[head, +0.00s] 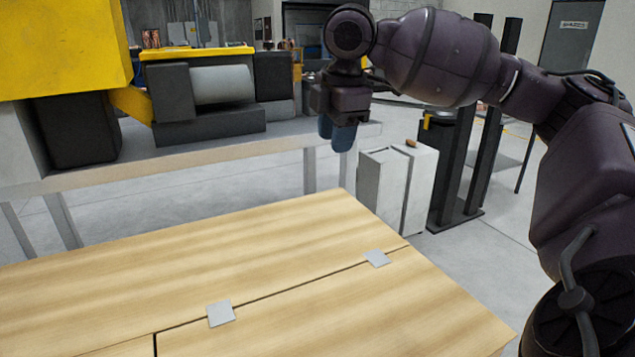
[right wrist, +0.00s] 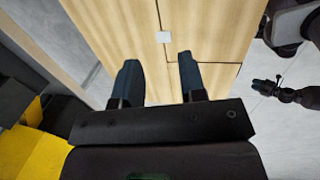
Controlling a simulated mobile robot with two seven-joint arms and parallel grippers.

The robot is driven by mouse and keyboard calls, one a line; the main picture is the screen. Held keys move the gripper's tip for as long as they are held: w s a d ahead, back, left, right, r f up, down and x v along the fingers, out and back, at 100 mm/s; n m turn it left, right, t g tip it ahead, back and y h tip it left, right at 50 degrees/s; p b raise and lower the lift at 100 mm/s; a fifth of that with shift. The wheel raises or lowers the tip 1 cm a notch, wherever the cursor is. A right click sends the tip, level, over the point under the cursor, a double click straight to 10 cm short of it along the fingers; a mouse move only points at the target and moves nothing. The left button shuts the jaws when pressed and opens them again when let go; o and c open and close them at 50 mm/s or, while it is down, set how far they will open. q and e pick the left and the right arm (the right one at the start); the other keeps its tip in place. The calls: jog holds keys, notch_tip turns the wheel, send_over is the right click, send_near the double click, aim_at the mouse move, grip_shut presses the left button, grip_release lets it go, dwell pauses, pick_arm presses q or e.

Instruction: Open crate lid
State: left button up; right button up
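The crate (head: 180,255) has a pale wooden top across the lower head view, cut by a long seam. Its near panel (head: 350,320) lies flat and closed. Two small grey plates straddle the seam, one at left (head: 220,313) and one at right (head: 377,258). My right gripper (head: 338,132) is raised well above and beyond the crate's far edge, fingers down. In the right wrist view its fingers (right wrist: 158,80) are apart with nothing between, and a grey plate (right wrist: 163,37) shows past them. My left gripper (right wrist: 265,86) is small at that view's right; its fingers are unclear.
A bench (head: 285,140) with a yellow and black machine (head: 200,95) stands behind the crate. A white box (head: 398,185) and black posts (head: 462,165) stand on the floor beyond the crate's right end. The crate top is clear.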

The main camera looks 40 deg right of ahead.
jog(key=b+x, duration=0.2)
jog(key=x, duration=0.8)
jog(key=shift+f, duration=0.15)
grip_shut()
dwell(0.8)
dwell(0.3)
